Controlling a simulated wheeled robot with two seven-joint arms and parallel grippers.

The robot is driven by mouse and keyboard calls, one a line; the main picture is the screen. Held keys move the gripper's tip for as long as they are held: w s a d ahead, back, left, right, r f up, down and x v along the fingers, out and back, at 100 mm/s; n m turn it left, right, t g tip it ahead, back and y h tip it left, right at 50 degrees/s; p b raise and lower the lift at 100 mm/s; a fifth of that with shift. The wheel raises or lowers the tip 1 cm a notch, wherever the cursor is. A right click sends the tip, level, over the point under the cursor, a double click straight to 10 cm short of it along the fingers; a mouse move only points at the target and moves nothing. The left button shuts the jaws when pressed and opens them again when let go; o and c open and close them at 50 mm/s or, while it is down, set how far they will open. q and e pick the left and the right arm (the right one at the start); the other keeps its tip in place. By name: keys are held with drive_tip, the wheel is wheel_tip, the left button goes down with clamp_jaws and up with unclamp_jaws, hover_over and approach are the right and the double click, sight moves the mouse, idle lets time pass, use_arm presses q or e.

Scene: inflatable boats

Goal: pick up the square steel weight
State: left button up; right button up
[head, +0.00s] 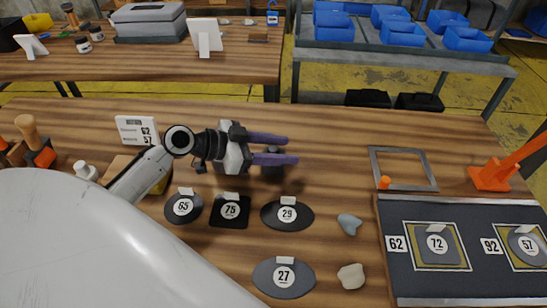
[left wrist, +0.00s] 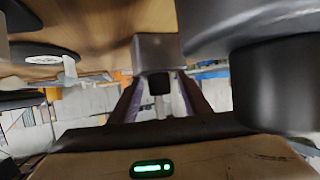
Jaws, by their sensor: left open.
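A small grey steel block (head: 272,170), likely the square steel weight, stands on the wooden table and is partly hidden under my left gripper (head: 291,150). In the left wrist view the block (left wrist: 158,45) shows as a squarish grey shape ahead of and between the fingers of the left gripper (left wrist: 159,88). The fingers are apart, and I see no clear grip on the block. A black square plate marked 75 (head: 231,220) lies nearer the front. A grey square plate marked 72 (head: 437,258) lies on the dark mat. My right gripper is not in view.
Dark round plates marked 65 (head: 183,217), 29 (head: 288,224) and 27 (head: 284,290) lie near the block. Two stones (head: 349,223) lie right of them. A grey frame (head: 404,150) and the dark mat (head: 400,286) are at right. A sign (head: 137,128) stands left.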

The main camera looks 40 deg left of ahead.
use_arm(q)
drive_tip(key=shift+x, duration=1.05)
clamp_jaws()
drive_tip(key=shift+s+f, duration=0.2)
idle(0.3)
drive_tip(key=shift+w+r, duration=0.1)
drive_tip(key=shift+r, duration=0.15)
